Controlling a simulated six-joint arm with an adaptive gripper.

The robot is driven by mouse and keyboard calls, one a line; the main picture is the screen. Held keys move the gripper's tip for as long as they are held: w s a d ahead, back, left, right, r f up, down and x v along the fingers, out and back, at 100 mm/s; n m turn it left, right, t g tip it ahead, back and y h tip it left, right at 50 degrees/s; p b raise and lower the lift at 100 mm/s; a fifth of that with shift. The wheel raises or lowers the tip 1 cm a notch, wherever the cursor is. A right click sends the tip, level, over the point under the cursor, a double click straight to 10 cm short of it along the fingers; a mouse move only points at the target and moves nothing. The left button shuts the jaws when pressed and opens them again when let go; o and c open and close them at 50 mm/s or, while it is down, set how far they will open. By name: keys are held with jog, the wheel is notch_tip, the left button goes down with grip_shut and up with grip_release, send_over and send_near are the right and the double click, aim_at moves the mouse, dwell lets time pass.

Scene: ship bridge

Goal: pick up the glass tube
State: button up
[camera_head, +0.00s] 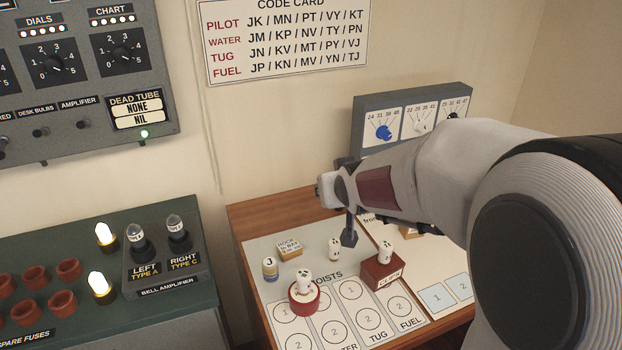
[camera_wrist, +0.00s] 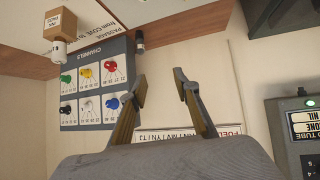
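Two clear glass tubes with dark bases stand upright in the bell amplifier: the left tube (camera_head: 138,239) above the label TYPE A and the right tube (camera_head: 177,231) above TYPE C. In the wrist view a small dark-based cylinder with a pale part (camera_wrist: 139,41) stands by the channels panel; I cannot tell whether it is a glass tube. My gripper (camera_head: 349,236) is over the back of the wooden desk, well to the right of the bell amplifier. In the wrist view its two fingers (camera_wrist: 160,82) are apart with nothing between them. My arm hides part of the desk.
White pegs stand on the hoists chart (camera_head: 333,318), one on a red round base (camera_head: 304,300), one on a red block (camera_head: 381,271). Lit bulbs (camera_head: 105,237) stand left of the amplifier. The channels panel (camera_wrist: 95,85) stands at the wall.

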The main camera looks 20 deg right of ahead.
jog(key=w+d+f+t, duration=0.3)
jog(key=w+d+f, duration=0.6)
jog(key=w, duration=0.4)
jog(key=shift+d+m+h, duration=0.3)
jog(key=shift+d+m, duration=0.1)
jog(key=shift+d, duration=0.2)
jog(key=shift+f, duration=0.25)
jog(key=shift+f, duration=4)
jog(key=shift+w+d, duration=0.1)
jog(key=shift+w, duration=0.3)
jog(key=shift+w+d+f, duration=0.1)
jog(key=shift+w+f, duration=0.1)
jog(key=shift+w, duration=0.15)
jog(key=shift+w, duration=0.1)
jog(key=shift+x, duration=2.8)
